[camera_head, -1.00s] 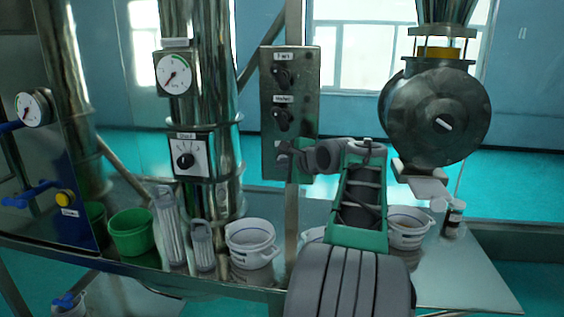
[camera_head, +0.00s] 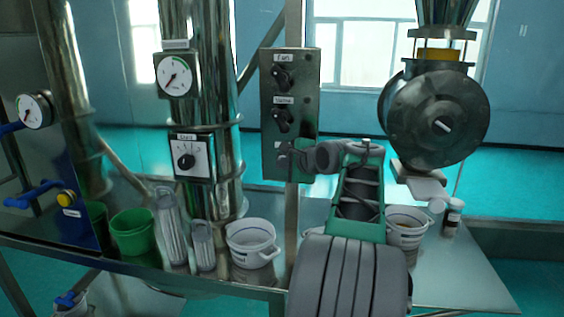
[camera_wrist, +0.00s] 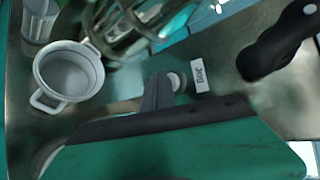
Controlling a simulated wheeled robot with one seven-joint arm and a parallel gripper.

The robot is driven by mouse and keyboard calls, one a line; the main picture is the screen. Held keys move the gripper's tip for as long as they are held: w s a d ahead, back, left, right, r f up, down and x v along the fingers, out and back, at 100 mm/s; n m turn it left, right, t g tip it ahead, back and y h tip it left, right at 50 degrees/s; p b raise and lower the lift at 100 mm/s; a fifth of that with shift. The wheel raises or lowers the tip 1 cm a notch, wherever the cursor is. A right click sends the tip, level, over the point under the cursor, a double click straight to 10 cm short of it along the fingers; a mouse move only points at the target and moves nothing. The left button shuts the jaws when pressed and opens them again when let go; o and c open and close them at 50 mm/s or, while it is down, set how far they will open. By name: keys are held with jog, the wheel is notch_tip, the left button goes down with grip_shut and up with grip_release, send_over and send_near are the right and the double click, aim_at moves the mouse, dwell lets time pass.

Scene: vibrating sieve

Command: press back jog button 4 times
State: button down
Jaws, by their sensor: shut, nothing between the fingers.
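The grey control panel (camera_head: 268,100) stands upright at mid-picture in the head view, with two black knobs above my gripper. My gripper (camera_head: 287,157) is at the panel's lower part, its fingers shut and empty. In the wrist view, the round, pale jog button (camera_wrist: 178,82) sits just beside the fingertips of my gripper (camera_wrist: 160,88), partly hidden by them. The white "Jog" label (camera_wrist: 201,75) is right of the button. In the head view my gripper hides the button. I cannot tell whether the fingertips touch it.
Above are the Fan knob (camera_head: 283,78) and a second black knob (camera_head: 282,120); a black knob (camera_wrist: 275,48) also shows close by in the wrist view. A white bucket (camera_head: 252,238) and a green bucket (camera_head: 132,232) stand on the bench below.

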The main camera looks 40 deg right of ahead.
jog(key=shift+w+d+p, duration=0.2)
jog(key=shift+d+p, duration=0.05)
jog(key=shift+p, duration=0.15)
dwell(0.3)
jog(key=shift+s+a, duration=0.1)
jog(key=shift+s+a+b, duration=0.35)
jog(key=shift+s+a, duration=0.1)
jog(key=shift+a, duration=0.15)
jog(key=s+a+b, duration=0.1)
jog(key=a, duration=0.1)
jog(key=s+a, duration=0.2)
jog(key=shift+b, duration=0.4)
dwell(0.6)
